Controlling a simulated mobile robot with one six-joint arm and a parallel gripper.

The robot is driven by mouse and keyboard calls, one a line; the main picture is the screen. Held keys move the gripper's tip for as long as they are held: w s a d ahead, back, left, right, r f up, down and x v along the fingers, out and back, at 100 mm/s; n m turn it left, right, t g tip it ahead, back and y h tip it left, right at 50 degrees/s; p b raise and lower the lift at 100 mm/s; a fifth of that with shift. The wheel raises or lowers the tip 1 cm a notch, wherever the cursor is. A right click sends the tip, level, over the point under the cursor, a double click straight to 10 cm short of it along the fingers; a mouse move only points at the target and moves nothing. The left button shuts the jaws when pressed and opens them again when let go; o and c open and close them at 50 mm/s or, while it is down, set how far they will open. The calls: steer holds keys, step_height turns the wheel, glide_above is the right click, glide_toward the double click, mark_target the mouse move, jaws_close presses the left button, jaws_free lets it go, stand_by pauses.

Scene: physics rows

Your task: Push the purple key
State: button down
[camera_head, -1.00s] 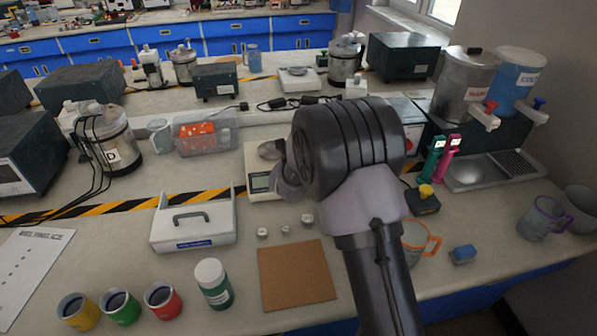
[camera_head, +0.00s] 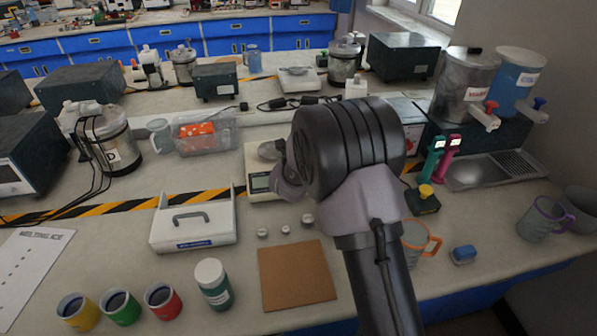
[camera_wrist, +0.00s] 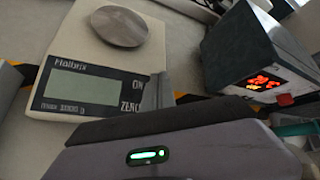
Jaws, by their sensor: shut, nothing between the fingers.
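I cannot make out a purple key in any view. A white scale (camera_wrist: 112,55) fills the upper left of the wrist view, with a round metal pan, a grey display and the marks ON and ZERO. In the head view the scale (camera_head: 256,160) is partly covered by my arm. My gripper (camera_wrist: 160,145) shows in the wrist view only as a dark edge and a grey body with a green light, in front of the scale's near edge. Its fingertips are not clear, and nothing shows held.
A dark box (camera_wrist: 262,62) with a red-lit display stands right of the scale. Teal (camera_head: 432,165) and magenta (camera_head: 450,155) upright devices stand right of my arm. A yellow-topped button box (camera_head: 422,200) is below them. A white caddy (camera_head: 195,232) and brown board (camera_head: 297,275) lie in front.

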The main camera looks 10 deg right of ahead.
steer(key=shift+f, duration=0.1)
steer(key=shift+w+f+b, duration=0.1)
steer(key=shift+f+b, duration=0.3)
steer(key=shift+b, duration=0.45)
stand_by(0.3)
steer(key=shift+r, duration=0.55)
steer(key=shift+r, duration=0.1)
steer(key=shift+s+r+p, duration=0.25)
steer(key=shift+r+p, duration=0.15)
steer(key=shift+r, duration=0.55)
steer(key=shift+s+r+p, duration=0.2)
steer(key=shift+r+p, duration=0.2)
steer(key=shift+r, duration=0.5)
steer(key=shift+s+r+p, duration=0.25)
steer(key=shift+r+p, duration=0.15)
steer(key=shift+r, duration=0.55)
